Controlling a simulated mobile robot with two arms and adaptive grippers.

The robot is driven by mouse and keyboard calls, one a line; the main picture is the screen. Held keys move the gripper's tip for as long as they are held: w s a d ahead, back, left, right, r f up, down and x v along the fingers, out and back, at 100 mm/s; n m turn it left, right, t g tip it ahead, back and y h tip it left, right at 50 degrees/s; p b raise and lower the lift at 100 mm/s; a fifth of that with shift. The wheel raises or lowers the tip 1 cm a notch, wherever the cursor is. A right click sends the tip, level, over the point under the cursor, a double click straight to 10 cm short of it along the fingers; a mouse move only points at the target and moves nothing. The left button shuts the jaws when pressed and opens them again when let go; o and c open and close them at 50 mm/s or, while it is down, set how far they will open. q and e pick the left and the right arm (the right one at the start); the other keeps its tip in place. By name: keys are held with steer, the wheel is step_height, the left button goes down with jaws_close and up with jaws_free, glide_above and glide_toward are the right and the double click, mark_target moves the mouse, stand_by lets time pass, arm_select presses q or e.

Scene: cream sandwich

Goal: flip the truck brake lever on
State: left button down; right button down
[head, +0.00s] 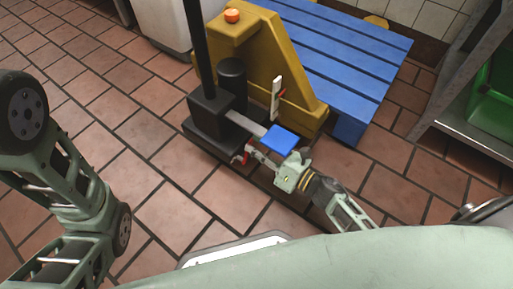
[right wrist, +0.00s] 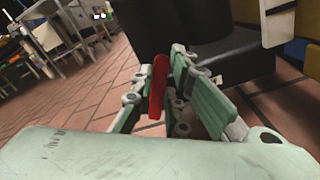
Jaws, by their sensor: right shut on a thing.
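The yellow pallet truck (head: 250,45) stands ahead of me with a black base and mast. A small red lever (head: 244,155) sits low at the near edge of its black base. It also shows in the right wrist view (right wrist: 158,86), upright between the two green fingers. My right gripper (head: 250,153) is shut on this red lever, beside a blue pedal (head: 279,139) on a grey arm.
A blue slatted pallet (head: 335,60) lies behind the truck. A metal shelf with a green crate (head: 497,95) stands at the right. A white bin (head: 168,22) is at the back left. The tiled floor left of the truck is free.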

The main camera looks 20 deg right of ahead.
steer(key=c, duration=1.7)
jaws_free()
steer(key=v, duration=1.2)
